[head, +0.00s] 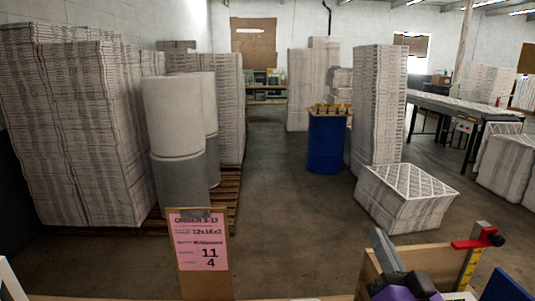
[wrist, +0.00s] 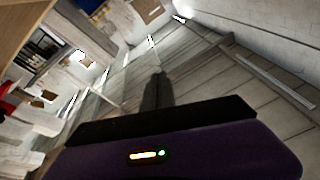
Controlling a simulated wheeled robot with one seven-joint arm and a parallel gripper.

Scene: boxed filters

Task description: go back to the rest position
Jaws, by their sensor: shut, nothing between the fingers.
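My gripper (wrist: 158,80) shows in the wrist view as dark fingers closed together, with nothing between them. Its purple body fills the bottom of that view. In the head view a grey and purple part of my arm shows at the bottom right, beside a wooden board. The wrist view is tilted and looks toward the ceiling beams and the white wall. No object is in my gripper.
An order sign (head: 203,250) stands at the front. A red clamp (head: 475,243) and a yellow tape measure (head: 467,268) are by the wooden board. A filter stack (head: 405,195), a blue barrel (head: 326,143) and tall white rolls (head: 175,120) stand beyond. The middle floor is clear.

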